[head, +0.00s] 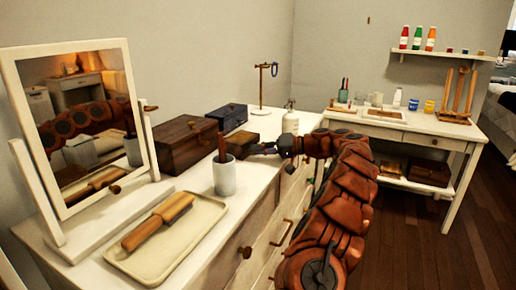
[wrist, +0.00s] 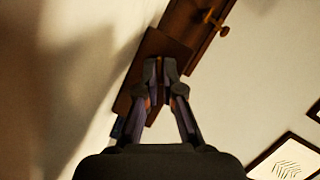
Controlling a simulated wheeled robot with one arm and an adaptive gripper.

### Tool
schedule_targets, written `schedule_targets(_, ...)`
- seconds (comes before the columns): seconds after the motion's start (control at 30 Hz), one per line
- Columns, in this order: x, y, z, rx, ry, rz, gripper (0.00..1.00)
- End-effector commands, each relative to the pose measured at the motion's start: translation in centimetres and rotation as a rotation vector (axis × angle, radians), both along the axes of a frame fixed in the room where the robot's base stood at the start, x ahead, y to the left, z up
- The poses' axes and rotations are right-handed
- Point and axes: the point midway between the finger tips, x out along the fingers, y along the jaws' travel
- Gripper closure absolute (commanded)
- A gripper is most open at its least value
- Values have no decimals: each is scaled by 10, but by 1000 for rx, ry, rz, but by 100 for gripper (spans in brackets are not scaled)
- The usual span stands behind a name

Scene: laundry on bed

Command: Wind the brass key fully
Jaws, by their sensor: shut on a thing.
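A small brown wooden box (head: 241,143) sits on the white dresser, beyond the grey cup. My gripper (head: 264,148) is at the right side of this box, low over the dresser top. In the wrist view my gripper's fingertips (wrist: 162,64) are close together against a flat brown wooden piece (wrist: 176,47). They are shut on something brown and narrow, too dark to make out. A brass piece with a short stem and crosswise end (wrist: 217,22) sticks out of brown wood beyond the fingertips. I cannot tell if it is the key.
A dark wooden chest (head: 186,146), a blue box (head: 227,117), a grey cup (head: 224,178) and a cream tray (head: 130,262) share the dresser. A mirror (head: 85,120) stands at left. A white bottle (head: 290,122) is behind my wrist. A side table (head: 440,128) stands at back right.

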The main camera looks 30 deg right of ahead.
Motion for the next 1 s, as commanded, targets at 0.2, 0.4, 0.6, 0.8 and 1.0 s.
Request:
schedule_targets(0.2, 0, 0, -1, 0, 2, 0, 100)
schedule_targets(0.4, 0, 0, -1, -1, 1, 0, 81)
schedule_targets(0.6, 0, 0, -1, 0, 0, 1, 69)
schedule_targets(0.8, 0, 0, 0, -1, -1, 0, 69)
schedule_targets(1.0, -10, -11, 3, -2, -2, -2, 69)
